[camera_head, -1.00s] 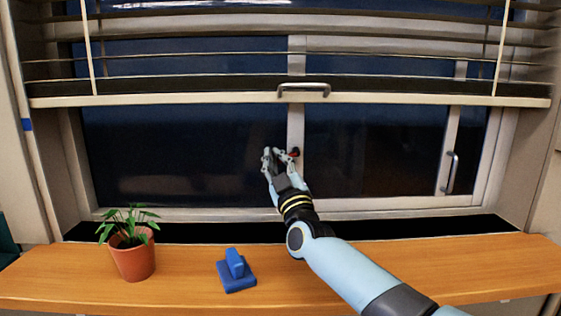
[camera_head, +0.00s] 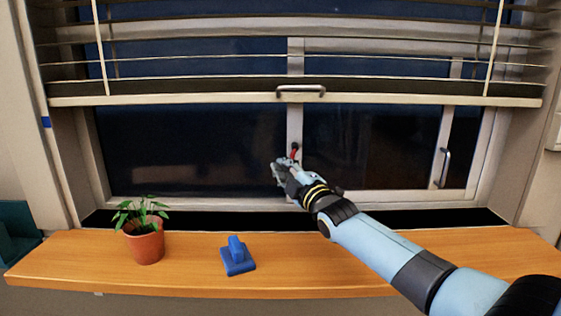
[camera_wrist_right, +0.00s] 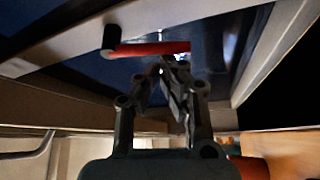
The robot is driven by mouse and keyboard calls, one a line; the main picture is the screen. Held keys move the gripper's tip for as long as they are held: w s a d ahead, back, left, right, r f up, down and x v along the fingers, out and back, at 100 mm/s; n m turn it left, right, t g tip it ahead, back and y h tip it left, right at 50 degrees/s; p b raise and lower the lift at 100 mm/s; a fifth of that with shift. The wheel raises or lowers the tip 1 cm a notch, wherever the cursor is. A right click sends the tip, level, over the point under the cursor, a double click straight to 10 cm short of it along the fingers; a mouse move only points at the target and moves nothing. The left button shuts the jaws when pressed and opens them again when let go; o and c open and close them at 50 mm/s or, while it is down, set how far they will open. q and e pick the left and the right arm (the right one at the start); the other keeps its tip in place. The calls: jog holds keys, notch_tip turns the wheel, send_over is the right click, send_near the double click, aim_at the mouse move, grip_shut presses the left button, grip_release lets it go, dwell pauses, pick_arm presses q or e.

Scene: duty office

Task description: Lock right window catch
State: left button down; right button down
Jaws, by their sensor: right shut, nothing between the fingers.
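The window catch with a red lever (camera_head: 294,153) sits on the upright white frame bar between the panes. In the wrist view its red lever (camera_wrist_right: 155,49) runs sideways from a black pivot (camera_wrist_right: 111,38). My right gripper (camera_head: 279,167) is just left of and below the catch in the head view. In the wrist view its fingers (camera_wrist_right: 172,65) are together and empty, with the tips close below the lever. I cannot tell whether they touch it. My left gripper is not in view.
A raised blind with a metal handle (camera_head: 301,90) hangs above the catch. A potted plant (camera_head: 145,245) and a blue object (camera_head: 238,259) stand on the wooden sill (camera_head: 190,270). A pull handle (camera_head: 443,168) is on the right window frame.

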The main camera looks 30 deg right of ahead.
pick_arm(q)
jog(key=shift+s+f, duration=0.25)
pick_arm(e)
jog(key=shift+s+d+f, duration=0.2)
jog(key=shift+d+f, duration=0.1)
jog(key=shift+d, duration=0.1)
dwell(0.5)
